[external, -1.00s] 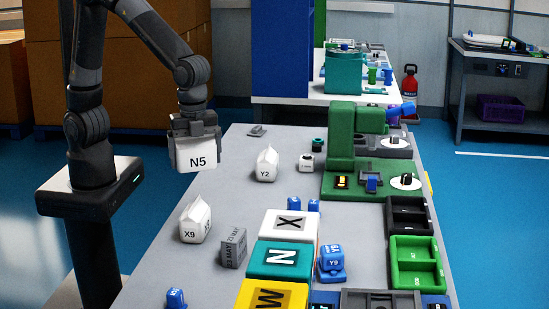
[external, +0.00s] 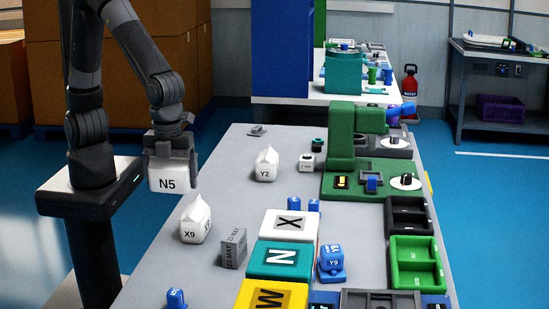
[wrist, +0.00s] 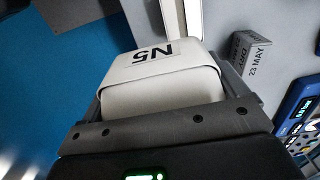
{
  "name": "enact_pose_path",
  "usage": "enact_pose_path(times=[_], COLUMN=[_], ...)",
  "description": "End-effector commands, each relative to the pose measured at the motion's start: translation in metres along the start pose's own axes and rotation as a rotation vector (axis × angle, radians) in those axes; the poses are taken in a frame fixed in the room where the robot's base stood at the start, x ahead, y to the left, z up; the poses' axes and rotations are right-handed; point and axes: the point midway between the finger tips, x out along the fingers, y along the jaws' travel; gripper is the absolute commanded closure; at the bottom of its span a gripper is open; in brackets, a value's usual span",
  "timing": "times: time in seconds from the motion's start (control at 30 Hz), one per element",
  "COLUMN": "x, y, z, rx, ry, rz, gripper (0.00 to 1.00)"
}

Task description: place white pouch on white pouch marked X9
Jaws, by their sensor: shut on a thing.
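My gripper (external: 172,158) is shut on a white pouch marked N5 (external: 168,183) and holds it in the air at the table's left edge. The N5 pouch fills the middle of the wrist view (wrist: 155,75), between the fingers. The white pouch marked X9 (external: 194,222) stands upright on the grey table, below and a little right of the held pouch in the external view. The held pouch is apart from it.
A grey block marked 23 MAY (external: 234,249) stands close right of X9. A white pouch Y2 (external: 266,165) stands farther back. White X (external: 290,224) and teal N (external: 283,260) blocks lie to the right. The table (external: 225,190) is clear between X9 and Y2.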

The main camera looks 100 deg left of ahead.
Motion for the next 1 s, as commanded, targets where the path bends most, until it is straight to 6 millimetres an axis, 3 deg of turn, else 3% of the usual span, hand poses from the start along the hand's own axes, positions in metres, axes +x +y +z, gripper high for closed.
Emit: enact_pose_path(times=[0.1, 0.3, 0.47, 0.7, 1.0], x=[0.016, 0.03, 0.039, 0.07, 0.072], y=[-0.022, -0.041, -0.043, -0.043, -0.043], z=[0.014, 0.026, 0.028, 0.028, 0.028], rx=[-0.004, 0.0, 0.0, 0.0, -0.001], ry=[-0.001, 0.0, 0.0, -0.001, 0.001], rz=[0.002, 0.001, 0.001, 0.001, 0.0], gripper=[0.33, 0.33, 0.33, 0.33, 0.33])
